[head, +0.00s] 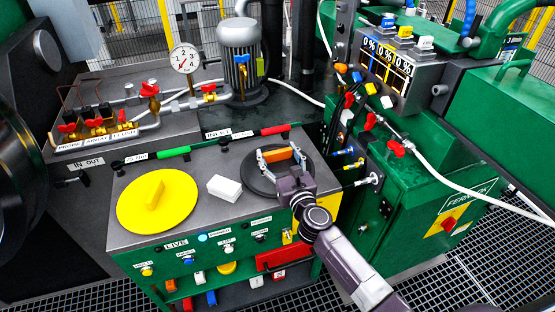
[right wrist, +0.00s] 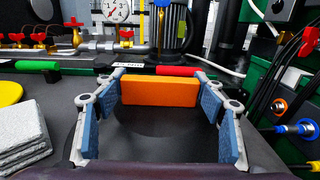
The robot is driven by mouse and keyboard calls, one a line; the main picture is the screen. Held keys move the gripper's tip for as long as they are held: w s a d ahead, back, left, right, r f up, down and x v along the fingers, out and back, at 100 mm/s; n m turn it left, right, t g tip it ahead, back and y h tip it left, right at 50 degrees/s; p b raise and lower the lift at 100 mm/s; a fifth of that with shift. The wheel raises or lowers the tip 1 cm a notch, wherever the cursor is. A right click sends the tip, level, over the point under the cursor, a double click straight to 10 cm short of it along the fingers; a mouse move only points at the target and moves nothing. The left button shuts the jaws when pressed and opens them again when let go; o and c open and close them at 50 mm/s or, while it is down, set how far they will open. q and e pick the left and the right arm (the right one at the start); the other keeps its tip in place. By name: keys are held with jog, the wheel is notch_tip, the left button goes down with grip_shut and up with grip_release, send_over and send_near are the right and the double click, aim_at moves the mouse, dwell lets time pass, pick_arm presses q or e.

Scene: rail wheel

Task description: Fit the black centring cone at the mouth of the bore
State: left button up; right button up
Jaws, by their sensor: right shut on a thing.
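The black centring cone (head: 252,184) shows from above as a dark round disc on the grey bench top, with an orange grip bar (right wrist: 160,91) standing on it. My right gripper (head: 281,156) is over the disc. Its blue-padded fingers (right wrist: 160,105) stand wide apart at the two ends of the orange bar and are shut on it. I cannot tell whether the disc touches the bench. A large dark wheel (head: 18,175) stands at the left edge, cut off by the frame; its bore is not clearly visible. My left gripper is not in view.
A yellow disc with a handle (head: 157,202) and a white block (head: 225,188) lie left of the cone. Red-handled valves (head: 150,90), a gauge (head: 184,58) and a grey motor (head: 240,50) stand behind. A green cabinet (head: 415,190) stands close on the right.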

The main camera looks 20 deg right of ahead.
jog(key=shift+r+p, duration=0.5)
jog(key=shift+r, duration=0.45)
notch_tip(320, 180, up, 9)
jog(key=p, duration=0.4)
jog(key=shift+f+p, duration=0.15)
jog(key=shift+p, duration=0.25)
notch_tip(320, 180, up, 10)
jog(key=p, duration=0.2)
jog(key=shift+f, duration=0.1)
